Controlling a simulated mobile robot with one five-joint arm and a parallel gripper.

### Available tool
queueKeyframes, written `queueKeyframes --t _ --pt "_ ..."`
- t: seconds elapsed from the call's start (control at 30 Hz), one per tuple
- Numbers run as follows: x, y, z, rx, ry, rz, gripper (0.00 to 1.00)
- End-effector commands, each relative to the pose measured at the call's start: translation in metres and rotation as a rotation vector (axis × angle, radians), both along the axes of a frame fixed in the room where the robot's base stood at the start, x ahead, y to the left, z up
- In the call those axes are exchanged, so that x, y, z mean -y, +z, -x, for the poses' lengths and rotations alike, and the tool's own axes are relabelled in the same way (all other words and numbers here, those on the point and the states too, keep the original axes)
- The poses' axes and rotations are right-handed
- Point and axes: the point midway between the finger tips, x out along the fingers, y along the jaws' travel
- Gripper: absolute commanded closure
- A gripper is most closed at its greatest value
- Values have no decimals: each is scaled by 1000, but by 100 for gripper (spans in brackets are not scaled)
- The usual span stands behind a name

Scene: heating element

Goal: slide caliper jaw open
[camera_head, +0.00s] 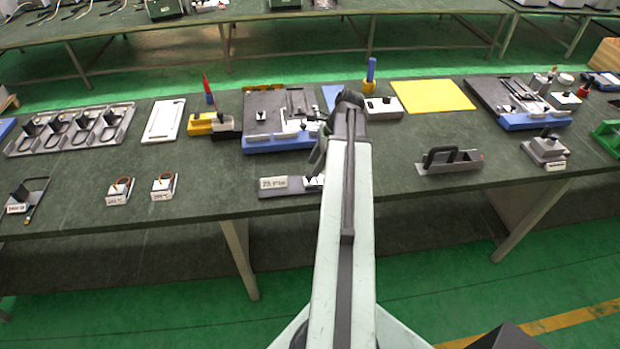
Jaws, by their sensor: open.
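A dark flat bar (300,190) with a label reading roughly "23.5 mm" lies near the front edge of the table. White pointed pieces stand at its right end, and my arm hides what lies beyond. It may be the caliper, but I cannot tell for sure. A blue-edged dark tray (262,146) behind it holds a slim grey tool and small white parts. My gripper (317,158) shows only partly at the left of my arm, just above the bar's right end. It is open, and I see nothing held. I cannot tell whether it touches anything.
Two small labelled white blocks (163,187) stand at the left, with a long grey rack (70,130) behind. A grey handled block (450,160) stands right of my arm. A second blue-edged tray (536,121) lies at the right. The yellow mat (432,95) is bare.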

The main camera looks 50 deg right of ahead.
Motion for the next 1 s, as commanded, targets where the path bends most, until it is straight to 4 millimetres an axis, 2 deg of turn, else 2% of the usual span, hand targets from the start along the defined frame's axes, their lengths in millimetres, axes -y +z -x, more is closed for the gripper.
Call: queueKeyframes --t 0.03,0.17,0.47,0.5,0.63,0.67,1.0 --pt "-3 -19 -2 0 1 0 56" --pt "-10 -36 -8 0 1 0 56" --pt "-12 -38 -10 0 1 0 56" --pt "-12 -37 -10 0 1 0 59" --pt "-12 -37 -10 0 1 0 95" --pt "-12 -37 -10 0 1 0 100" --pt "-12 -37 -11 1 1 1 100"
